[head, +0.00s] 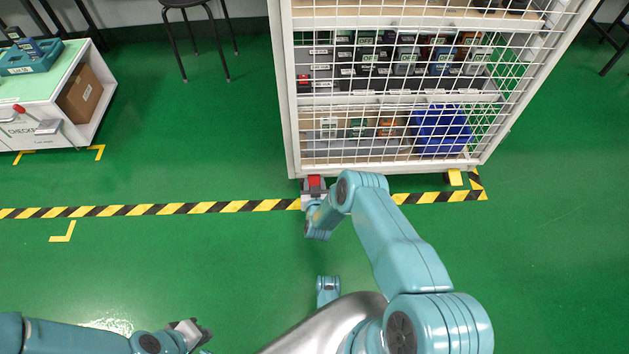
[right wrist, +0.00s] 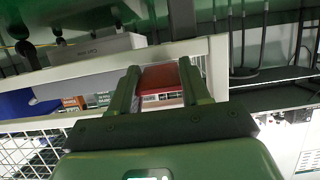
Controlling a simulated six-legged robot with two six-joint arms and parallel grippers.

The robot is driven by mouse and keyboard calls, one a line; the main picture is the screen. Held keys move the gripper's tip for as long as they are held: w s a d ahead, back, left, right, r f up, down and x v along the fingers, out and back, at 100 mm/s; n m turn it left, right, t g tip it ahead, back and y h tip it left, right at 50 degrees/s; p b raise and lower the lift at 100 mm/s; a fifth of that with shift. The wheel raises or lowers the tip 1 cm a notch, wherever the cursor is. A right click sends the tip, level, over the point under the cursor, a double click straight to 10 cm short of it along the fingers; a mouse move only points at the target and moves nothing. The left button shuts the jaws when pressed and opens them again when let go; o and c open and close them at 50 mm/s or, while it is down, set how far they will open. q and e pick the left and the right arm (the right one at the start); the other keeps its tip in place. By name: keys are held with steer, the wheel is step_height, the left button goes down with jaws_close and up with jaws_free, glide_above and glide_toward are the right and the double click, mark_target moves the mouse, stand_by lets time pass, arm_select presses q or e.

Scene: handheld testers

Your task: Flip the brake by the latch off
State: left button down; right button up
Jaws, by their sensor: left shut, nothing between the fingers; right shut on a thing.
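A red part (head: 314,181), which I take for the brake, sits at the lower left corner of the white mesh cage (head: 287,110). My right gripper (head: 313,190) is shut on it. In the right wrist view the red part (right wrist: 160,78) lies between the two fingers of my right gripper (right wrist: 160,68), in front of the white frame (right wrist: 80,85). I cannot make out the latch as a separate part. My left gripper (head: 203,333) is shut and empty, low over the floor at the bottom left of the head view, far from the cage.
Behind the mesh are shelves with several testers and a blue bin (head: 440,128). A yellow part (head: 454,177) shows at the cage's lower right. A white cabinet (head: 70,130) stands at the left and a stool (head: 195,30) behind. The green floor between is clear.

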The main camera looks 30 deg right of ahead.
arm_select(q)
steer(key=shift+s+r, duration=0.35)
arm_select(e)
steer(key=shift+w+r+g+y, duration=0.15)
steer(key=shift+r+g+y, duration=0.15)
steer(key=shift+g, duration=0.1)
steer(key=o, duration=1.1)
steer(key=shift+c, duration=0.2)
